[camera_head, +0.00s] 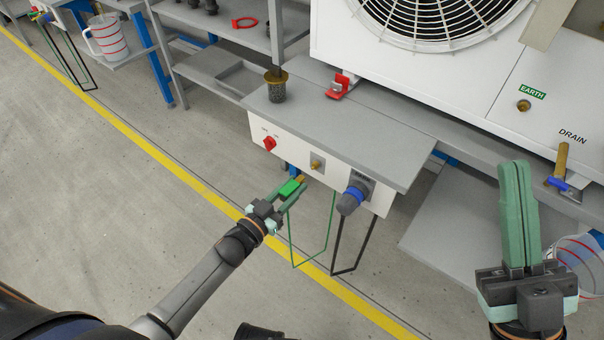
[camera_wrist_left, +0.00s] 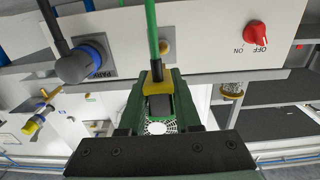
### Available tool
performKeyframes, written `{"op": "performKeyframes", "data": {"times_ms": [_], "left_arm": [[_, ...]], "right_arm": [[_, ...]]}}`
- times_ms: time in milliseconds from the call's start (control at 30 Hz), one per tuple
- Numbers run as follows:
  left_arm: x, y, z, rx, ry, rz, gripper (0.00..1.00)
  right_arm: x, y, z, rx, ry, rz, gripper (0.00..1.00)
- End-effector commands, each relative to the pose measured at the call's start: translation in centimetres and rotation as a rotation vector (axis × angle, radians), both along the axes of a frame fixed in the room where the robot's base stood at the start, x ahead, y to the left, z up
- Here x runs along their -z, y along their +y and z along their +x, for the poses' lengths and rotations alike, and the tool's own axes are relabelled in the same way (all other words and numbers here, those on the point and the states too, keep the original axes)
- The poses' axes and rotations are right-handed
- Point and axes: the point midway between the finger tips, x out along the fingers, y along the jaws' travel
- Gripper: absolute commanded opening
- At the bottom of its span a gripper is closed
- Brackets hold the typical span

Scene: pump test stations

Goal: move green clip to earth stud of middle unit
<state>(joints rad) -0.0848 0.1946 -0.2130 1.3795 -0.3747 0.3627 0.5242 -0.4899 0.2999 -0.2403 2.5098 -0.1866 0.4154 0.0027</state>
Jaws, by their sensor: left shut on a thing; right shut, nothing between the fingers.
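The green clip (camera_head: 291,187) is between the fingers of my left gripper (camera_head: 293,185), just in front of the white panel box (camera_head: 290,143). In the left wrist view the clip (camera_wrist_left: 157,112) shows its brass jaws between the fingers. The jaws point toward a brass stud (camera_head: 317,164) on the panel but look apart from it. A green cable (camera_head: 333,220) hangs in a loop below. A brass earth stud (camera_head: 523,105) sits under a green EARTH label on the white fan unit (camera_head: 470,75); nothing is clipped on it. My right gripper (camera_head: 515,168) is shut and empty, at the right.
The panel has a red switch (camera_head: 269,143) and a grey-blue plug (camera_head: 352,196) with a black cable. A brass-topped part (camera_head: 277,88) and a red object (camera_head: 339,86) stand on the grey top. A drain valve (camera_head: 559,165) and a jug (camera_head: 580,258) are near my right gripper.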

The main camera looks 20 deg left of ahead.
Motion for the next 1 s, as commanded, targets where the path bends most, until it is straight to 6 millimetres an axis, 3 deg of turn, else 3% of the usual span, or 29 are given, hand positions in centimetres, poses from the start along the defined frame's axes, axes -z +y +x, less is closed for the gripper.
{"op": "performKeyframes", "data": {"times_ms": [500, 800, 1000], "left_arm": [[-11.7, 1.1, -4.4, -0.194, -0.008, 0.008, 0.00], [-17.4, 2.2, -7.2, -0.305, -0.008, -0.001, 0.00], [-19.6, 2.9, -8.5, -0.355, -0.003, -0.003, 0.00]], "right_arm": [[-0.1, -0.2, -0.1, 0.027, -0.023, -0.027, 0.00], [0.0, -0.3, -0.1, 0.032, -0.027, -0.029, 0.00], [-0.1, -0.3, -0.1, 0.034, -0.029, -0.029, 0.00]]}}
